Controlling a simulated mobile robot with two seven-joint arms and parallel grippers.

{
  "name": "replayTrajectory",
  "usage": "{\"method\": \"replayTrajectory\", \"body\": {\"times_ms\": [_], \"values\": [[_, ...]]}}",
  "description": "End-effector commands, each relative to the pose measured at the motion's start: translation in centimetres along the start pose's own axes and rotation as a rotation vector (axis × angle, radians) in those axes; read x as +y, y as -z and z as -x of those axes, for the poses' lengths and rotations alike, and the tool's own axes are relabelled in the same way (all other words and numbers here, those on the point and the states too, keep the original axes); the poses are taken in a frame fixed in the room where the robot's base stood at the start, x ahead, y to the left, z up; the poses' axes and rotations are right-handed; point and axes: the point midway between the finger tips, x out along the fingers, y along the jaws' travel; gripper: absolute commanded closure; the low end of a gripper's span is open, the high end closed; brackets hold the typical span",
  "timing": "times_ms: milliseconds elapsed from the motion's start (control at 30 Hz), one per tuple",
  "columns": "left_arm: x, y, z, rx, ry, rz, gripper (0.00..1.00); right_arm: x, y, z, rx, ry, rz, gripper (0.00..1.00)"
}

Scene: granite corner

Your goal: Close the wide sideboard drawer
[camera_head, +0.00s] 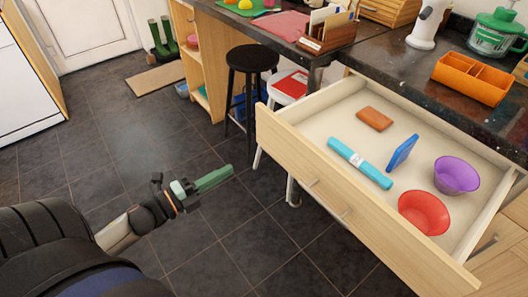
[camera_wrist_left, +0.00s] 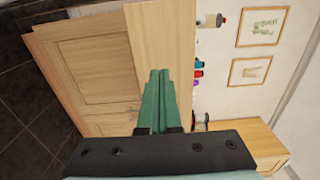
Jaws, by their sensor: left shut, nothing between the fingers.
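The wide sideboard drawer (camera_head: 345,205) is pulled far out, with a light wood front and two small handles. Inside it lie a brown block (camera_head: 374,118), a turquoise roll (camera_head: 359,163), a blue item (camera_head: 402,153), a purple bowl (camera_head: 456,175) and a red bowl (camera_head: 424,212). My left gripper (camera_head: 215,179) is shut and empty, with green fingers, in the air left of the drawer front and apart from it. In the left wrist view my shut fingers (camera_wrist_left: 158,97) show before light wood panels (camera_wrist_left: 95,70). My right gripper is not in view.
A black stool (camera_head: 252,62) and a white stool (camera_head: 290,85) stand beside the drawer's left end. The dark counter (camera_head: 400,60) holds an orange organizer (camera_head: 471,80) and a green-lidded appliance (camera_head: 497,32). Dark floor tiles (camera_head: 100,130) are clear around my left arm.

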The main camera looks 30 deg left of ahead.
Motion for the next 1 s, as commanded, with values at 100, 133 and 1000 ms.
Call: {"method": "replayTrajectory", "body": {"times_ms": [100,133,1000], "values": [[-0.1,0.0,-1.5,0.002,0.003,-0.001,1.00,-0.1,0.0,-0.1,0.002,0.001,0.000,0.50],[-0.1,0.0,-1.9,0.001,0.003,-0.001,1.00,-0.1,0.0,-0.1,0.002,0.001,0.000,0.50],[0.0,0.0,-13.5,-0.001,-0.001,0.003,1.00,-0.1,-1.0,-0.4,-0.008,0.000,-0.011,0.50]]}}
